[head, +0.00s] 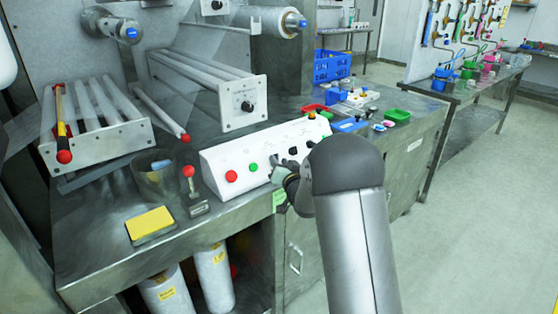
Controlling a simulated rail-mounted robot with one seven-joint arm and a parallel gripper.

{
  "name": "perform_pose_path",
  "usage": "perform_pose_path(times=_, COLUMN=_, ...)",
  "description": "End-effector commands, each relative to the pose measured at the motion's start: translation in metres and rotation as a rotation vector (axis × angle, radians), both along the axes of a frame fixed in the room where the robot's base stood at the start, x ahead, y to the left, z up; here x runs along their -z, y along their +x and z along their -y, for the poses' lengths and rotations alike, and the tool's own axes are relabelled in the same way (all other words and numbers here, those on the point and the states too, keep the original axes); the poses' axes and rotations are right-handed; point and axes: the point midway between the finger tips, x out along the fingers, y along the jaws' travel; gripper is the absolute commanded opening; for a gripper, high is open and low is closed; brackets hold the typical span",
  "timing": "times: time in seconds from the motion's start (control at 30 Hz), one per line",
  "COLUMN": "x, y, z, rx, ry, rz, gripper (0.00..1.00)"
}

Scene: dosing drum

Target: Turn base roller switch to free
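A white sloped control box (222,158) sits on the front of the metal bench. It carries a red button (231,176), a green button (253,167) and small black rotary switches (293,150) toward its right end. The labels are too small to read, so I cannot tell which one is the base roller switch. My gripper (283,168) is at the lower front face of the box, right of the green button. It partly hides the panel there. Whether its fingers touch or grip a switch cannot be made out.
A red-knobbed lever (188,172), a metal cup (157,178) and a yellow pad (151,223) stand left of the box. A roller unit with a black dial (246,106) is behind it. Colored trays (350,125) lie to the right. The floor at right is clear.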

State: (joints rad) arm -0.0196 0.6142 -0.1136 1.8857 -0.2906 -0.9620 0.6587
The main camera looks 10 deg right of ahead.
Motion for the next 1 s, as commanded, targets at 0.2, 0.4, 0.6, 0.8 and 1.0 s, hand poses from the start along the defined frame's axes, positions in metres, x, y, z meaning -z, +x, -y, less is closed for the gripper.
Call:
perform_pose_path(times=0.2, x=0.0, y=0.0107, z=-0.0018, rx=0.0, ry=0.0, rz=0.0, gripper=0.32)
perform_pose_path(times=0.4, x=0.0001, y=0.0107, z=-0.0019, rx=0.0, ry=0.0, rz=0.0, gripper=0.32)
perform_pose_path(times=0.6, x=0.0001, y=0.0105, z=-0.0019, rx=0.0, ry=0.0, rz=0.0, gripper=0.0)
perform_pose_path(times=0.8, x=0.0008, y=0.0106, z=-0.0015, rx=-0.003, ry=-0.005, rz=0.003, gripper=0.0)
perform_pose_path(times=1.0, x=0.0041, y=0.0108, z=-0.0005, rx=-0.033, ry=-0.044, rz=0.024, gripper=0.0)
